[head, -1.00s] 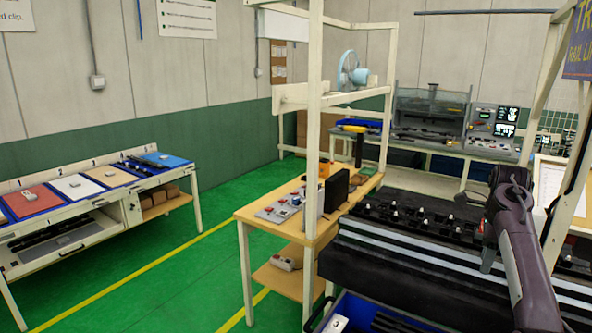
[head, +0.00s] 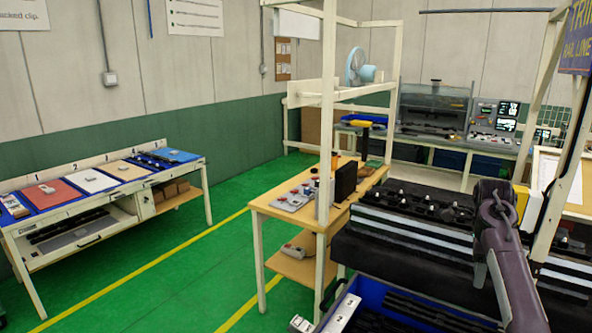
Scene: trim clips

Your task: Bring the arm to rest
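My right arm (head: 507,240) comes in at the lower right, bent, with its dark purple-grey links in front of the black rail fixture. My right gripper (head: 493,272) hangs at the left side of that arm, partly hidden by it. Its fingers are too small and dark to tell open from shut, and I see nothing held. My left arm and gripper are not in view.
The black fixture (head: 395,229) with pale stripes and several clips lies close to the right arm. Below it is a blue bin (head: 372,288). A pale frame post (head: 327,120) rises by the wooden bench (head: 262,205). Green floor lies open at left.

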